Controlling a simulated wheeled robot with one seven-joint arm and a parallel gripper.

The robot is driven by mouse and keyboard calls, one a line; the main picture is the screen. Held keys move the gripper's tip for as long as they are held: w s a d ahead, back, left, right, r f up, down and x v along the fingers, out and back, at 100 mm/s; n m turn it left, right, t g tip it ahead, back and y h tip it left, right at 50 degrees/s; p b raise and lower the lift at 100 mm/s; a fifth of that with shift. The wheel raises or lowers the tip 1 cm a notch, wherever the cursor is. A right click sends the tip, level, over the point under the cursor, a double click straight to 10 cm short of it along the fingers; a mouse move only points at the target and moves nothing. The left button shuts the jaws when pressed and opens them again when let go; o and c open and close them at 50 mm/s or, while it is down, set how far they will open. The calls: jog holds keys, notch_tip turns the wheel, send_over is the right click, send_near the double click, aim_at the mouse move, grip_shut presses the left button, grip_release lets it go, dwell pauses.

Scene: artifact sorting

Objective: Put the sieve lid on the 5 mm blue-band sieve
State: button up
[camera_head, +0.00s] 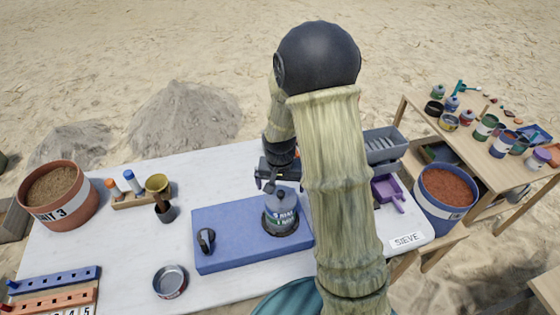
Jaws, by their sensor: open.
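A grey, round sieve (281,220) with a blue-and-white lettered band stands upright on the blue mat (235,260). Its full lettering is too small to read. A grey domed piece with a knob, which looks like the sieve lid (281,195), sits at the top of it; I cannot tell how squarely it is seated. My gripper (268,186) is open, just above and to the left of the knob, with its fingers pointing down. I cannot tell whether a finger touches the lid. My arm hides the mat's right end.
A dark handled object (206,240) stands on the mat's left part. A shallow metal pan (170,281) lies on the white table in front. A purple scoop (387,191) lies right.

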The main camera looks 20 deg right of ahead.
aim_at(280, 203)
notch_tip(280, 203, up, 12)
jog(key=s+b, duration=0.1)
jog(key=shift+s+a+r, duration=0.2)
jog(key=shift+s+a, duration=0.05)
jog(key=shift+a, duration=0.05)
dwell(0.7)
jog(key=s+f+n+t, duration=0.1)
jog(key=s+f+n, duration=0.2)
jog(key=s, duration=0.9)
jog(key=shift+s+d+n+y, duration=0.15)
jog(key=shift+d+n+y, duration=0.15)
jog(key=shift+d+n, duration=0.15)
dwell(0.4)
